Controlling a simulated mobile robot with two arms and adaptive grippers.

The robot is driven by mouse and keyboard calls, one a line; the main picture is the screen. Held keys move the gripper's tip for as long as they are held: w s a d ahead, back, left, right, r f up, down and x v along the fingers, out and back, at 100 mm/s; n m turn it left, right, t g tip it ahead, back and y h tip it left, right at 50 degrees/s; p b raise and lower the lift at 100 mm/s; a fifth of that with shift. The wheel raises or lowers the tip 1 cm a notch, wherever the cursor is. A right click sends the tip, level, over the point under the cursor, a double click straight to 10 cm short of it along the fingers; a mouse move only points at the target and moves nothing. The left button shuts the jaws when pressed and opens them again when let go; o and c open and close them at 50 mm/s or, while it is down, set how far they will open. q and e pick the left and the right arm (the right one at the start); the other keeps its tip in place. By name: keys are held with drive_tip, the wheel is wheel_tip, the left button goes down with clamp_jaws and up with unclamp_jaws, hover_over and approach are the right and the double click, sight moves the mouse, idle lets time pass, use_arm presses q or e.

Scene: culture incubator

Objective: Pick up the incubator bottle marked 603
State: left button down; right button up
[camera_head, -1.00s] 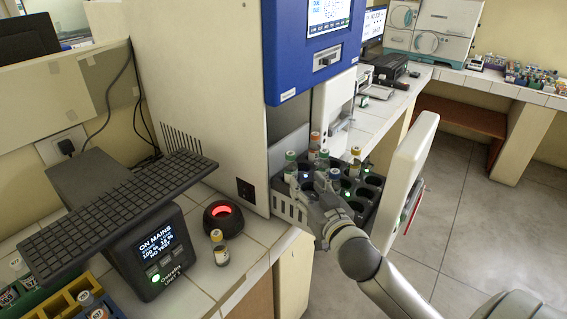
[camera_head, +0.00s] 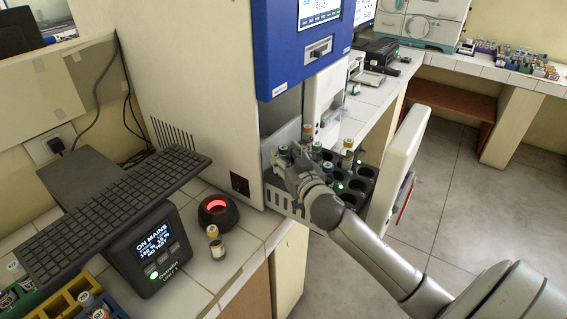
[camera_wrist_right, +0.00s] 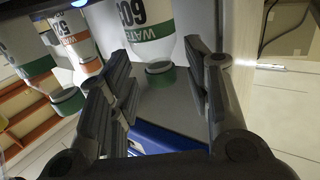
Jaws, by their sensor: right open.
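A green-capped bottle (camera_head: 284,156) stands at the left near corner of the dark rack (camera_head: 357,203) on the incubator's pulled-out drawer. In the right wrist view a white bottle (camera_wrist_right: 136,38) with a green label band marked WATER, number apparently 603, appears upside down with its green cap toward the picture's bottom. It is between the spread fingers of my right gripper (camera_wrist_right: 160,78), with a gap visible on the right. In the head view my right gripper (camera_head: 291,178) is at the green-capped bottle and partly hides it. My left gripper is out of view.
Other bottles stand close by, with orange (camera_head: 307,132) and yellow (camera_head: 347,158) caps. The open incubator door (camera_head: 402,165) is right of the rack. A loose yellow-capped bottle (camera_head: 216,242) stands beside a red-lit round device (camera_head: 217,211) on the bench.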

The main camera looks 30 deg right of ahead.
drive_tip(key=shift+w+d, duration=0.15)
drive_tip(key=shift+w, duration=0.45)
drive_tip(key=shift+w+d+f, duration=0.1)
drive_tip(key=shift+w+f, duration=0.05)
drive_tip(key=shift+w, duration=0.4)
drive_tip(key=shift+s, duration=0.1)
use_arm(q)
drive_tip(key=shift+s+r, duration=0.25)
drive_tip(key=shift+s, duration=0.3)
use_arm(e)
drive_tip(key=c, duration=0.9)
